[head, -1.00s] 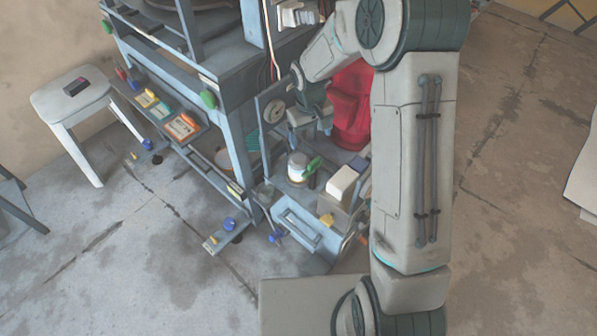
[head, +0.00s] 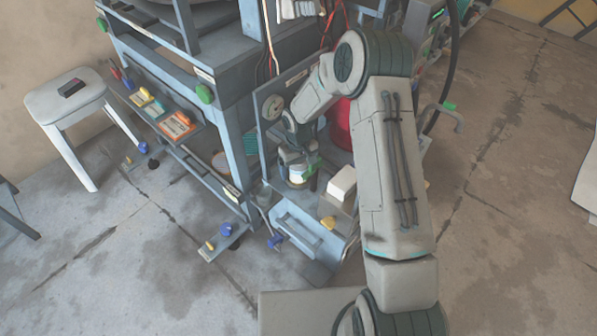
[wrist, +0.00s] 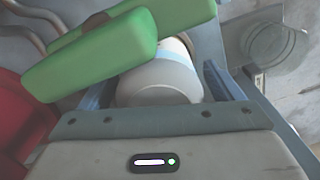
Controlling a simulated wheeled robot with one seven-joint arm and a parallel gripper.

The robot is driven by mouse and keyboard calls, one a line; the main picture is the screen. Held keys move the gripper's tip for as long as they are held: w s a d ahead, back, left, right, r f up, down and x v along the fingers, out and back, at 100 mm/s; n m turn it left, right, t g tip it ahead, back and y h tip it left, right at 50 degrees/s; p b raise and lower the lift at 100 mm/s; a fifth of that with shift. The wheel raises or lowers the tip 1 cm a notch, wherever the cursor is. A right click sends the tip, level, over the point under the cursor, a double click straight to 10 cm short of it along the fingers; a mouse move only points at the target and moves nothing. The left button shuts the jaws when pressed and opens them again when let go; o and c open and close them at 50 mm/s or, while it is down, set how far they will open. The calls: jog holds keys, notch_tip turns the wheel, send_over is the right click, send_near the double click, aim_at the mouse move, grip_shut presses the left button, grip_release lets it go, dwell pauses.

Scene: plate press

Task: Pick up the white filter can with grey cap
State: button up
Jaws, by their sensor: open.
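The white filter can (head: 297,179) stands on the small blue-grey cabinet, partly hidden behind my gripper (head: 294,163) in the head view. My gripper is open and right at the can. In the wrist view the can (wrist: 160,82) shows pale grey and white between the two blue-grey fingers, one on each side. I cannot tell whether the fingers touch it. Green bars (wrist: 95,62) lie across the upper left of that view and hide part of the can; the green thing (head: 313,168) is beside the can in the head view.
A white box (head: 342,182) stands right of the can, with a yellow piece (head: 328,222) near it. A gauge panel (head: 273,106) rises behind. A red object (head: 341,124) is behind my arm. A clear glass (wrist: 265,45) stands at the right in the wrist view.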

jog(key=shift+f, duration=0.45)
jog(key=c, duration=1.2)
jog(key=shift+r, duration=0.1)
